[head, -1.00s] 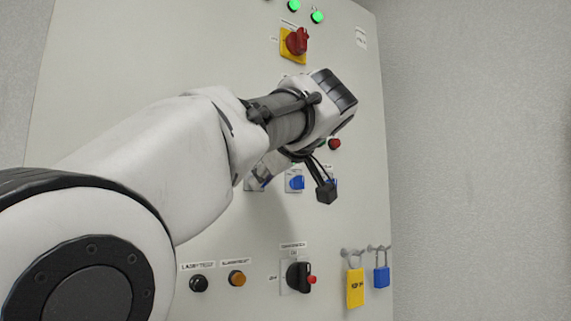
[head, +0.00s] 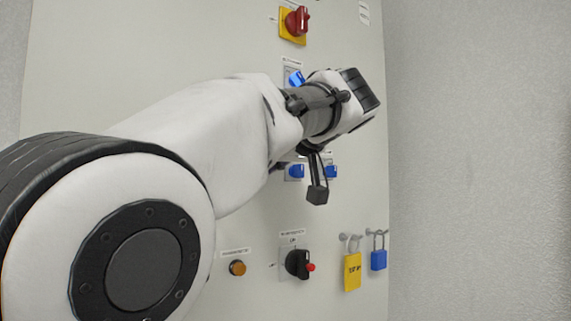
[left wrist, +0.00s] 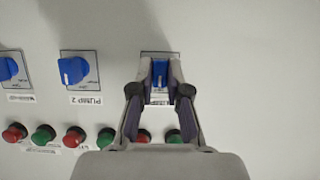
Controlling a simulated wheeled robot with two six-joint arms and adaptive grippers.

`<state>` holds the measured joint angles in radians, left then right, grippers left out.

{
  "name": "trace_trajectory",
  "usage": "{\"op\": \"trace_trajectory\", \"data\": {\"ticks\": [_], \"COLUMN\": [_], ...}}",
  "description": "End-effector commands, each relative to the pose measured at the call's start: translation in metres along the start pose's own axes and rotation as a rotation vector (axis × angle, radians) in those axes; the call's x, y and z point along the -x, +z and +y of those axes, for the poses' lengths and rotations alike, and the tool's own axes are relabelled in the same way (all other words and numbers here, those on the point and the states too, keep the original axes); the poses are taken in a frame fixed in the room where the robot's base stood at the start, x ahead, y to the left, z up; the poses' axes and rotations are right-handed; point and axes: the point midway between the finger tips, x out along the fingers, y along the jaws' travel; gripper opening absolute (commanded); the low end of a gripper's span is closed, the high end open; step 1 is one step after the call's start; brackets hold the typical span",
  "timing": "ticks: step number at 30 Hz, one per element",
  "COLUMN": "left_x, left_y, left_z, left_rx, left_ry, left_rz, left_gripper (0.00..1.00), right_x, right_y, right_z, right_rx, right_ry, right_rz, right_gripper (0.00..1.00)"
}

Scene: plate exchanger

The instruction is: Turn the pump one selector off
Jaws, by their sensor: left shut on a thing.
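The pump one selector (left wrist: 160,70) is a blue knob on a pale plate, at the right end of the row in the left wrist view. My left gripper (left wrist: 160,78) is shut on this knob, one finger on each side. In the head view my arm hides this selector and the fingertips. Beside it is the pump 2 selector (left wrist: 74,70), seen also in the head view (head: 296,171). My right gripper is not in view.
Another blue selector (head: 330,171) is right of pump 2. Red and green buttons (left wrist: 105,137) line the row. A black switch (head: 298,264) and padlocks (head: 353,270) are below.

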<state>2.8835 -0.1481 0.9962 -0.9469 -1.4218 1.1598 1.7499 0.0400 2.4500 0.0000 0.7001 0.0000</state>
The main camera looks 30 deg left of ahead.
Motion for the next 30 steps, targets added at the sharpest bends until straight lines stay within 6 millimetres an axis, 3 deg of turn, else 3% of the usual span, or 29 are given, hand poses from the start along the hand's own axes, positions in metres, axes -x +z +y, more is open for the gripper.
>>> {"op": "trace_trajectory", "data": {"ticks": [6, 7, 9, 20, 23, 30], "left_x": [0.001, 0.001, 0.001, 0.005, 0.02, 0.08], "left_y": [-0.004, -0.004, -0.004, -0.002, -0.002, -0.003], "left_z": [-0.001, -0.001, -0.001, 0.0, 0.0, 0.0], "left_rx": [0.005, 0.005, 0.005, 0.004, 0.005, 0.006], "left_ry": [0.004, 0.004, 0.004, 0.002, 0.002, 0.005], "left_rz": [0.009, 0.009, 0.008, 0.005, 0.006, 0.006], "left_gripper": [0.0, 0.19, 0.41, 0.41, 0.41, 0.41], "right_x": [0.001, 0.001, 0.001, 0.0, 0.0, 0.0], "right_y": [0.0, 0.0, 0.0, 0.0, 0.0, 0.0], "right_z": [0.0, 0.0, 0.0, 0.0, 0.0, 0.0], "right_rx": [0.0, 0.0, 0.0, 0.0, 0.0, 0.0], "right_ry": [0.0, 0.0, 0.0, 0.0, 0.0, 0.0], "right_rz": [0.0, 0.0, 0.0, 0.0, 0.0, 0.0], "right_gripper": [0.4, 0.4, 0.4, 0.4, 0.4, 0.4]}}
